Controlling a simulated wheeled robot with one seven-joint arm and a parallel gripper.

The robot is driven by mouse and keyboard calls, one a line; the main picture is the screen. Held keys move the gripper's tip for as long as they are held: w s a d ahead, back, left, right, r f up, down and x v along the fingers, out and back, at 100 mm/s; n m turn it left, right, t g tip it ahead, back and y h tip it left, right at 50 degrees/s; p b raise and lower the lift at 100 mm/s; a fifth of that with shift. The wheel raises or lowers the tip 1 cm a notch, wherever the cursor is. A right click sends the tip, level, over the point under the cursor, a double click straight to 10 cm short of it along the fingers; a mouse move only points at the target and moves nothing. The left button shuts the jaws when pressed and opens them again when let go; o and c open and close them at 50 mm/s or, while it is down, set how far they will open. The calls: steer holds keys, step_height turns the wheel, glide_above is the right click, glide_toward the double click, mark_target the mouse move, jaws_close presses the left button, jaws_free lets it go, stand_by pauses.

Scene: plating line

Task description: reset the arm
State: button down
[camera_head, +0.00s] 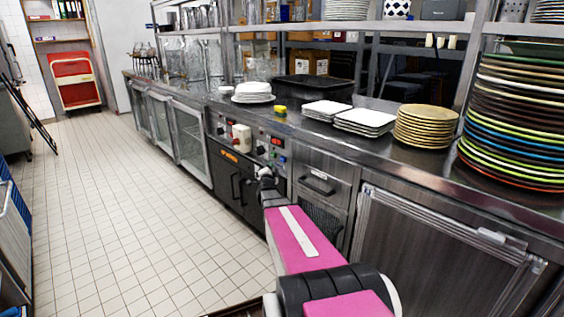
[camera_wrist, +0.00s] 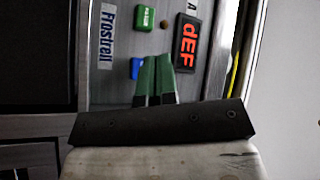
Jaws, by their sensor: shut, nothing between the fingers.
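My arm (camera_head: 300,240), with pink covers, reaches forward from the bottom of the head view toward the front of the steel counter. My gripper (camera_wrist: 156,62) shows in the wrist view as two dark green fingers side by side, shut and empty. They point at a steel control panel (camera_wrist: 170,18) with a lit red display (camera_wrist: 186,43), a green button (camera_wrist: 145,18) and a partly covered blue button (camera_wrist: 135,68). I cannot tell the gap between fingertips and panel. In the head view the fingers are too small to make out.
The steel counter (camera_head: 215,97) runs along the right. It bears tall plate stacks (camera_head: 515,125), gold plates (camera_head: 425,127), white square plates (camera_head: 365,121), a black tub (camera_head: 318,88) and a yellow sponge (camera_head: 280,110).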

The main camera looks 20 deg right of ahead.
stand_by(0.4)
steer(key=s+a+f+n+g+y, duration=0.4)
steer(key=s+a+f+n+y, duration=0.15)
steer(key=a, duration=0.25)
steer(key=s+a+f+n+g+y, duration=0.4)
steer(key=s+a+f+n+g, duration=0.15)
steer(key=a, duration=0.25)
steer(key=s+a+n+g, duration=0.3)
steer(key=s+g, duration=0.1)
steer(key=s, duration=0.7)
steer(key=s+a+f+n+g, duration=0.1)
steer(key=s+g, duration=0.4)
steer(key=s, duration=0.6)
steer(key=shift+a+f+n, duration=0.3)
steer(key=shift+a+n, duration=0.6)
steer(key=shift+a, duration=0.25)
